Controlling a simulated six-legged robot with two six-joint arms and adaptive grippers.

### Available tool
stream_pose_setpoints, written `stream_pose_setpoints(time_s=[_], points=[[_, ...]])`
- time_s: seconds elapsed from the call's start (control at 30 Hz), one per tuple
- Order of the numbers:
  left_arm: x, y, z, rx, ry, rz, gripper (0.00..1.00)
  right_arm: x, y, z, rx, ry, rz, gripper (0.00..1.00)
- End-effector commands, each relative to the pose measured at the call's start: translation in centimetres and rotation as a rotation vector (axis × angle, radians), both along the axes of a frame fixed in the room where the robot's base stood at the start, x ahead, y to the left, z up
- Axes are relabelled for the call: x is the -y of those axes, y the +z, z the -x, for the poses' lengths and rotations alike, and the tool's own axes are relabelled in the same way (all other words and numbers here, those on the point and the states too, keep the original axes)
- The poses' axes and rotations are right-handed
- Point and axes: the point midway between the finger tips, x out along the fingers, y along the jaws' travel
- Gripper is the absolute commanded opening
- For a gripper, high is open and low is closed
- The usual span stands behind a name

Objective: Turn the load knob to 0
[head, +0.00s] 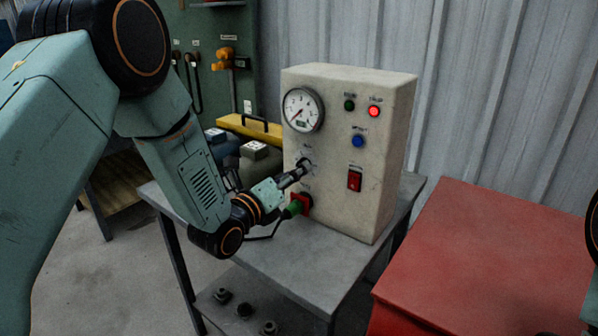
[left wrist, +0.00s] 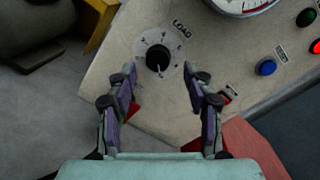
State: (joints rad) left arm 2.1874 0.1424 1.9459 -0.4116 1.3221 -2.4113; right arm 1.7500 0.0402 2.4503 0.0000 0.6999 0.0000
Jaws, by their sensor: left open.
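The load knob (left wrist: 158,58) is a round black knob on a pale dial plate marked LOAD, on the face of the cream control box (head: 349,190). A light pointer line shows on the knob toward the bottom of the left wrist view. My left gripper (left wrist: 162,82) is open, its fingers apart on either side below the knob, with no clear contact. My right gripper is out of view.
The box carries a gauge (head: 303,110), a lit red lamp (head: 374,111), a blue button (head: 358,141) and a red switch (head: 354,180). A red cabinet (head: 480,250) stands right of the grey table (head: 290,260).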

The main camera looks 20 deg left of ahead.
Motion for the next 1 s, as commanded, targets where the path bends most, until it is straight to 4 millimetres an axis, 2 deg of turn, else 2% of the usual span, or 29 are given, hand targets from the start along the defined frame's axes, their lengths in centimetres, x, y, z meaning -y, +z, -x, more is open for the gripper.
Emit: stream_pose_setpoints(time_s=[0.2,0.53,1.0], points=[[0.6,0.0,-2.1,0.000,0.000,0.001,0.51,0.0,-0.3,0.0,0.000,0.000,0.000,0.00],[0.8,-0.1,-2.7,-0.003,0.001,0.001,0.51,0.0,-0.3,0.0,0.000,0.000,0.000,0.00],[0.8,0.0,-2.7,-0.001,0.001,0.001,0.12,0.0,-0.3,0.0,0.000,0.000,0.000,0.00]])
